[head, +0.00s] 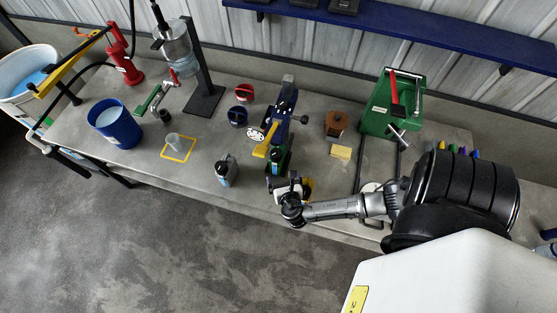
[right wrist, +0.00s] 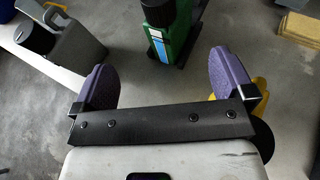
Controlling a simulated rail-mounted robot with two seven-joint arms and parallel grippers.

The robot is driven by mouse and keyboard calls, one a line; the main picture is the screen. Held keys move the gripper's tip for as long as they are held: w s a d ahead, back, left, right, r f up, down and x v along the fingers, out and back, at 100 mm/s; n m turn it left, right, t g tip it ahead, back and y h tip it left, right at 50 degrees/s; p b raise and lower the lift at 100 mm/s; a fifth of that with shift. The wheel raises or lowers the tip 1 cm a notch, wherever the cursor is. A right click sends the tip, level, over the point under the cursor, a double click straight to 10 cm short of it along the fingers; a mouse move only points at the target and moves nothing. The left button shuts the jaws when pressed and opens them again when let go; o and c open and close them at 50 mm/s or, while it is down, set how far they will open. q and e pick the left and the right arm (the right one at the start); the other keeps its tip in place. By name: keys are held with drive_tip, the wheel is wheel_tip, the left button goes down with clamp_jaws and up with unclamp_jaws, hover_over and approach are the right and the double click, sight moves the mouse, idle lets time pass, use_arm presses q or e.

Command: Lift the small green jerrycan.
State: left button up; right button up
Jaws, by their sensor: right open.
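The small green jerrycan (head: 275,161) stands on the grey workbench (head: 215,135), in front of the blue lever device. In the right wrist view the green jerrycan (right wrist: 172,32) shows at the top centre, with a dark cap and a blue and white label. My right gripper (head: 290,184) is just in front of it, at the bench's front side. In the right wrist view its two purple fingers (right wrist: 165,82) are wide apart with nothing between them. The jerrycan is beyond the fingertips, roughly in line with the gap. My left gripper is not in view.
A grey jerrycan (head: 226,171) with a dark cap stands left of the gripper. A yellow object (right wrist: 262,88) is partly hidden behind the right finger. The blue lever device (head: 283,105) stands behind the green jerrycan. A yellow block (head: 341,152) lies to the right.

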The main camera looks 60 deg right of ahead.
sight(277, 161)
drive_tip(key=x, duration=1.1)
drive_tip(key=shift+w+d, duration=0.15)
drive_tip(key=shift+c, duration=0.2)
drive_tip(key=c, duration=1.7)
